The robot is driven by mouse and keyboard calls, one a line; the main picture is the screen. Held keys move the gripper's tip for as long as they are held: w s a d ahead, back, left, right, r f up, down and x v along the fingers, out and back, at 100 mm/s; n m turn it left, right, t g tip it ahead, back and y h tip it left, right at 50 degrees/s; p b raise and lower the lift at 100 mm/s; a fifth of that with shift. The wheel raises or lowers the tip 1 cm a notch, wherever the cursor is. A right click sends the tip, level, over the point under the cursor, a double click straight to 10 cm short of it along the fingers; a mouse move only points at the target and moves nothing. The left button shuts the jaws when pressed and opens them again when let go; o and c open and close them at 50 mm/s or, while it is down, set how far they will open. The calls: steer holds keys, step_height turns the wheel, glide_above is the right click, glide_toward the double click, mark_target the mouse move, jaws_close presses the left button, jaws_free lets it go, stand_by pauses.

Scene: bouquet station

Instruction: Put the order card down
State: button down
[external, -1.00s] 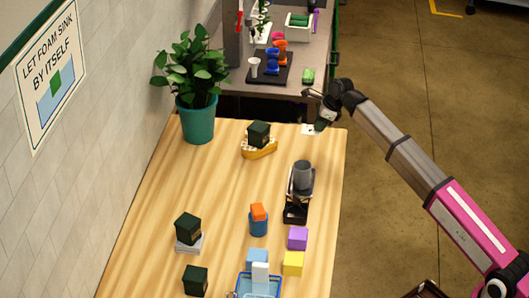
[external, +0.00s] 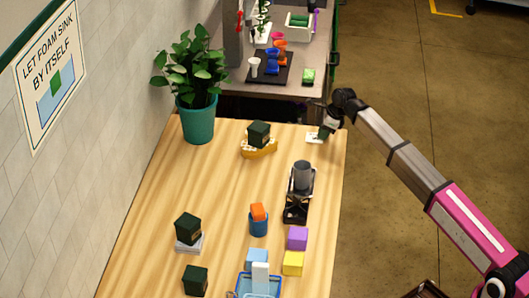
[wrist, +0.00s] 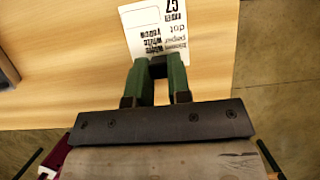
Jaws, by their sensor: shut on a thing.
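The order card (external: 313,138) is a small white card with black print, at the far right corner of the wooden table (external: 215,205). In the wrist view the order card (wrist: 157,30) extends out beyond my fingertips, its printed face showing. My gripper (external: 322,134) is shut on the card's near edge; in the wrist view the green fingers of my gripper (wrist: 157,66) meet that edge. The card is over the wood near the table's right edge. I cannot tell whether it touches the surface.
A yellow boat-shaped holder (external: 259,151) with a dark green block (external: 259,134) stands left of the card. A grey cup (external: 303,175) in a black stand is nearer the camera. A potted plant (external: 196,122) stands at the far left. Bare wood lies around the card.

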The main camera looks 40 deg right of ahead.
steer(key=shift+f, duration=0.15)
steer(key=c, duration=1.1)
jaws_free()
steer(key=shift+o, duration=0.2)
steer(key=v, duration=1.2)
